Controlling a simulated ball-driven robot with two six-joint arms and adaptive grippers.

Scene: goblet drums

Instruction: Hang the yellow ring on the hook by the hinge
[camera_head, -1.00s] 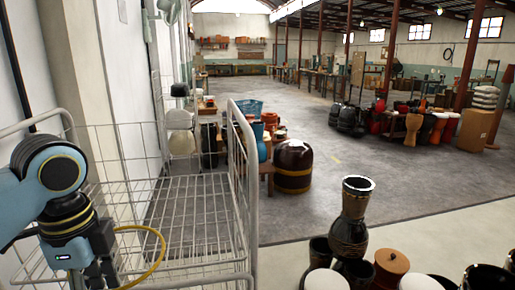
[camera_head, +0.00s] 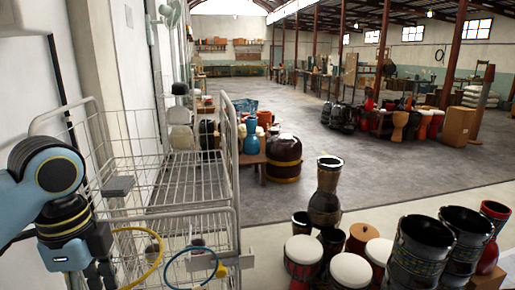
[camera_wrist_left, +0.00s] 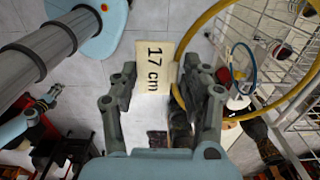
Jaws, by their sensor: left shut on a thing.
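The yellow ring (camera_head: 158,262) is at my left gripper (camera_head: 100,275), low at the left of the head view, in front of the wire cage. In the left wrist view the yellow ring (camera_wrist_left: 283,101) curves away to the right from the fingers. A pale tag marked "17 cm" (camera_wrist_left: 154,70) lies between the fingertips of the left gripper (camera_wrist_left: 157,82), next to the ring's edge. The fingers are shut on the ring's tag part; the exact contact is unclear. I cannot make out the hook or the hinge clearly. My right gripper is not in view.
The wire cage (camera_head: 237,190) stands just right of my left arm. Several goblet drums (camera_head: 325,190) stand at the lower right.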

